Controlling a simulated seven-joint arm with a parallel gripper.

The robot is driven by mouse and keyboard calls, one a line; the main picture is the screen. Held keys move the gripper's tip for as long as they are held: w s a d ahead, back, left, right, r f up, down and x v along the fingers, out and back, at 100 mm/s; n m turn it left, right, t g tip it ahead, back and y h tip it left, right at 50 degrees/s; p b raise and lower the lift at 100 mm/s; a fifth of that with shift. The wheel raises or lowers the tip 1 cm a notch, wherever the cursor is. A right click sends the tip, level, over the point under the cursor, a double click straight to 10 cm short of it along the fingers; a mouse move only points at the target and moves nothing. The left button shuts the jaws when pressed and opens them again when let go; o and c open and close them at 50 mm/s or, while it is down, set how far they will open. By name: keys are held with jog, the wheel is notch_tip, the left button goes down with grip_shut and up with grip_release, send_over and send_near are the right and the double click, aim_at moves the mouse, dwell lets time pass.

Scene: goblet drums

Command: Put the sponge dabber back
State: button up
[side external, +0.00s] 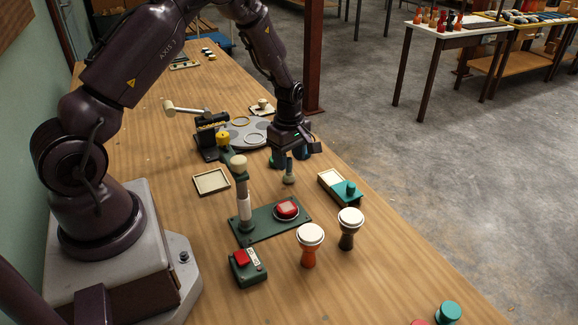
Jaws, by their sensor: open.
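A small upright tool with a grey-brown handle and a paler foot, which looks like the sponge dabber (289,174), is below my gripper. My gripper (290,158) points down with its teal fingers apart. The fingers appear to be on either side of the tool's top; I cannot tell whether they touch it, or whether its foot rests on the table. A teal tray (328,179) with a pale pad and a teal knob (351,188) lies to the right. Which place belongs to the dabber is not clear.
A green stand (270,225) with a post and a red round piece is in front. Two goblet drums, orange (309,250) and dark (348,232), stand nearer. A shallow empty tray (211,182) lies left. A grey plate with rings (245,133) is behind.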

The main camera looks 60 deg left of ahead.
aim_at(289, 158)
notch_tip(289, 158, up, 9)
jog(key=shift+f, duration=0.2)
jog(key=s+d+r+m+t, duration=0.25)
jog(key=d+r+m, duration=0.35)
jog(key=r, duration=0.5)
jog(key=s+d+r+m+t, duration=0.1)
jog(key=s+d+r+m, duration=0.3)
jog(key=s+m, duration=0.3)
jog(key=s+d+r+m+t, duration=0.2)
jog(key=s+d+r+m, duration=0.3)
jog(key=s+m, duration=0.3)
jog(key=shift+s+r, duration=0.4)
jog(key=shift+s, duration=0.8)
